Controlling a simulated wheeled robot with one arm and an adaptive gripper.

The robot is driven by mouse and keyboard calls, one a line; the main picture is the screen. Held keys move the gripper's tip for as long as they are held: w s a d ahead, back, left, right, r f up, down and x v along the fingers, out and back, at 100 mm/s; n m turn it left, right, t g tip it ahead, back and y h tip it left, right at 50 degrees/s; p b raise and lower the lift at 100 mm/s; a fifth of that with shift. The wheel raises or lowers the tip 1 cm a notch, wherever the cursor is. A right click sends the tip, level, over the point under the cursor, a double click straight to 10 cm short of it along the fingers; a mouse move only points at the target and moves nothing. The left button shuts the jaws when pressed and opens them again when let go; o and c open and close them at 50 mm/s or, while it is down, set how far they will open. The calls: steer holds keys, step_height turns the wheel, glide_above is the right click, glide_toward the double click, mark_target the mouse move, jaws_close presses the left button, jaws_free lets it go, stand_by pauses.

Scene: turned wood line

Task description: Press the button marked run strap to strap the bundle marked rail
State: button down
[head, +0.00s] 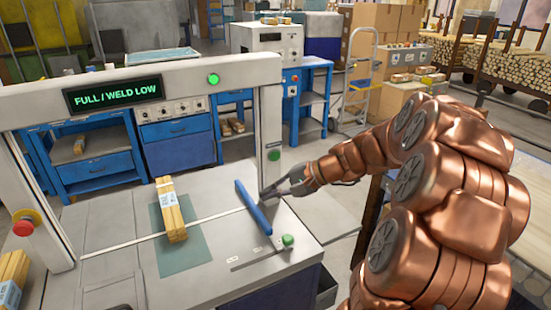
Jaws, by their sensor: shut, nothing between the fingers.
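A strapping machine with a grey arch (200,78) stands over a grey table. Its display (115,93) reads "FULL / WELD LOW". A bundle of wood strips (172,210) with a pale label lies on a green patch under the arch; the label is too small to read. A green button (274,155) sits on the right post, and a green knob (288,240) sits at the table's right front. No "run strap" marking is legible. My gripper (265,195) is shut and empty, close to a blue bar (253,208) and below the post's green button; contact is unclear.
A red mushroom button (22,226) is on the left. Another wood bundle (12,282) lies at the lower left edge. A green lamp (213,79) is lit on the arch. Blue workbenches (178,146) and cardboard boxes (378,22) stand behind.

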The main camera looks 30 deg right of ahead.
mark_target(275, 156)
steer(key=w+d+m+t+h, duration=0.1)
steer(key=d+m+t, duration=0.1)
steer(key=d, duration=0.8)
steer(key=shift+w+m+t, duration=0.4)
steer(key=shift+m, duration=0.1)
steer(key=w+p, duration=0.2)
steer(key=w, duration=0.6)
steer(key=shift+w+d, duration=0.4)
steer(key=shift+w, duration=0.15)
stand_by(0.5)
steer(key=shift+w, duration=0.25)
